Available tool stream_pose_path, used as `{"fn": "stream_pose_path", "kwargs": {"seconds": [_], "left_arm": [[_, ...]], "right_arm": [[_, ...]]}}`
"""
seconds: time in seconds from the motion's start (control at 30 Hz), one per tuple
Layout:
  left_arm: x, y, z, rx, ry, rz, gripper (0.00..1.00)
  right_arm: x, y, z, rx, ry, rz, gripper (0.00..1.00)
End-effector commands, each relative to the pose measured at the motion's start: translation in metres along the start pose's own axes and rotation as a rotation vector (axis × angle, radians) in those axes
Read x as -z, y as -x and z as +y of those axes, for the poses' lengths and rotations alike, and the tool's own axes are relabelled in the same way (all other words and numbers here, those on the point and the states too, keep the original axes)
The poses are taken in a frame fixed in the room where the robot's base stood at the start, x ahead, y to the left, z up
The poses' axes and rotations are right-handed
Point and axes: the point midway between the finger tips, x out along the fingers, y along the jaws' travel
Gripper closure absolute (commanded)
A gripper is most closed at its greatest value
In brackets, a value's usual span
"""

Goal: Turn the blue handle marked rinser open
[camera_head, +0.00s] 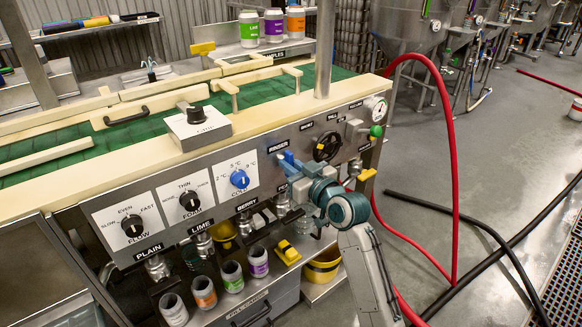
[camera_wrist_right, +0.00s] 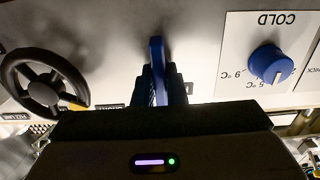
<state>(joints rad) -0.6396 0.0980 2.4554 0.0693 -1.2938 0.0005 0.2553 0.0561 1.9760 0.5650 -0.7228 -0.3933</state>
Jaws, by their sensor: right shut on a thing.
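The blue rinser handle (camera_head: 290,159) is on the front panel of the machine, under a small black label and to the right of the COLD dial. My right gripper (camera_head: 299,172) reaches the panel from the front right and is shut on the handle. In the right wrist view, the blue handle (camera_wrist_right: 156,52) stands upright between the dark fingers of the gripper (camera_wrist_right: 158,88). The fingers hide its lower part. My left gripper is not in view.
Close by are the blue COLD dial (camera_head: 240,179), a black handwheel (camera_head: 327,146) and a green knob (camera_head: 376,131). Below are taps and a shelf with several cans (camera_head: 232,277). A red hose (camera_head: 452,170) hangs to the right. The floor there is partly open.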

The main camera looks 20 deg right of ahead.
Motion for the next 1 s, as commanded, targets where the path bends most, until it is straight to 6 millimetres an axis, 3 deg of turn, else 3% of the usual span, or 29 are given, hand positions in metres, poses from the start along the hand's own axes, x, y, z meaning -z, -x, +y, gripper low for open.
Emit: {"fn": "stream_pose_path", "kwargs": {"seconds": [0.4,0.43,0.53,0.83,1.0], "left_arm": [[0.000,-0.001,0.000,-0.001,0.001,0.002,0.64],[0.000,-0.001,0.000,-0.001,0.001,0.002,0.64],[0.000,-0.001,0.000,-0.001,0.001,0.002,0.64],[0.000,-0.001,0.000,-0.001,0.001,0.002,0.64],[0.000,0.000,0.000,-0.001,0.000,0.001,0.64]], "right_arm": [[0.000,0.000,0.000,0.000,0.010,-0.001,1.00],[0.000,0.000,0.000,0.000,0.010,-0.001,0.85],[0.000,0.000,0.000,0.000,0.009,-0.001,0.67],[0.000,0.002,0.000,0.000,0.008,-0.001,0.67],[-0.001,0.020,0.001,-0.001,0.010,-0.002,0.67]]}}
